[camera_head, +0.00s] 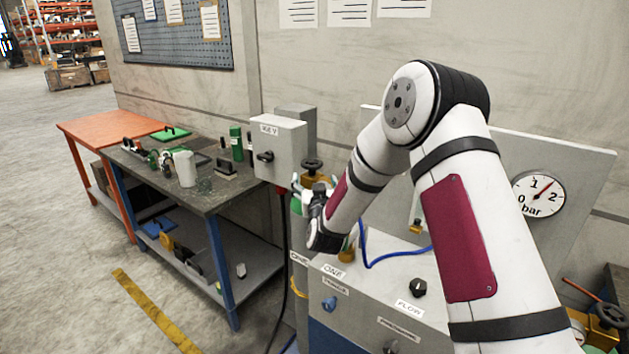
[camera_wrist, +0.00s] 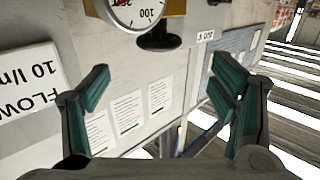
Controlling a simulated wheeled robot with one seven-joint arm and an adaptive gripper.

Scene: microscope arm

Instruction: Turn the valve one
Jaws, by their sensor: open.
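A black knob or wheel (camera_wrist: 158,41) shows beyond the fingertips, beside a round white gauge (camera_wrist: 137,10) and brass metal. The fingers look apart from it; the exact distance cannot be told.
A workbench (camera_head: 215,203) with tools and a white cup (camera_head: 185,168) stands further left. A panel with a FLOW knob (camera_head: 419,287), a blue hose (camera_head: 390,257) and a bar gauge (camera_head: 538,194) lie right.

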